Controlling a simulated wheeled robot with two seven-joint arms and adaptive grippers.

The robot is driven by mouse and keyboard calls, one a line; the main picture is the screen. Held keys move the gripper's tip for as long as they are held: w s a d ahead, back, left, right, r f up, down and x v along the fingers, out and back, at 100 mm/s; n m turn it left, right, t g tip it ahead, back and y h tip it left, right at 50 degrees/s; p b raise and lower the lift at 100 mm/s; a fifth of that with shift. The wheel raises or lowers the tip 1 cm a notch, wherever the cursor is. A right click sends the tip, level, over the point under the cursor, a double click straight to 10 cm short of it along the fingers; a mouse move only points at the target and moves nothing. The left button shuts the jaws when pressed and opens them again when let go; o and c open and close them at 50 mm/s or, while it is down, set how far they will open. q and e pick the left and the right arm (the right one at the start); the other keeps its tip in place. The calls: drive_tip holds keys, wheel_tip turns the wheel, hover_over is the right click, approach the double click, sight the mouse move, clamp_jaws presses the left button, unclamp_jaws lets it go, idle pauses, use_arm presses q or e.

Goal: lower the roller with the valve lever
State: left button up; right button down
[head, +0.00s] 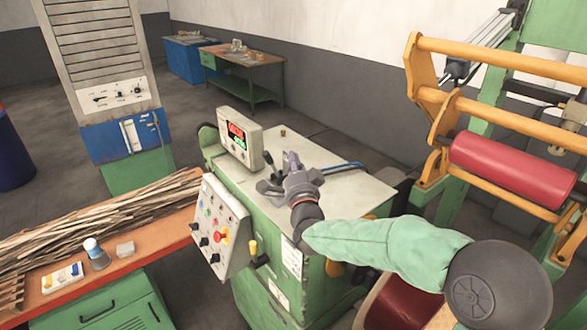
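A red roller (513,170) lies in a yellow-orange frame at the right. My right gripper (272,172) is above the pale top of the green machine cabinet (345,190), just right of a display box. Its grey fingers look spread apart, with nothing visible between them. A small dark lever-like part (268,159) stands beside the display box, close to the fingertips; I cannot tell if they touch. A lever with a yellow knob (254,247) sits lower on the cabinet's front. I cannot tell which one is the valve lever. My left gripper is not in view.
The display box (240,138) shows red and green digits. A tilted button panel (217,228) hangs on the cabinet's front. An orange-topped bench (140,262) with wooden strips stands at the left. Yellow bars (500,60) cross the roller frame. Floor is clear behind the cabinet.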

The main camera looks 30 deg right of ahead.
sight(273, 166)
drive_tip(key=shift+w+a+f+p, duration=0.15)
drive_tip(key=shift+w+a, duration=0.15)
drive_tip(key=shift+w, duration=0.45)
drive_tip(key=shift+w+a+f+p, duration=0.1)
drive_tip(key=shift+w+a, duration=0.2)
drive_tip(key=shift+w, duration=0.45)
drive_tip(key=shift+w+a+f+p, duration=0.15)
drive_tip(key=shift+w+a, duration=0.15)
drive_tip(key=shift+w, duration=0.45)
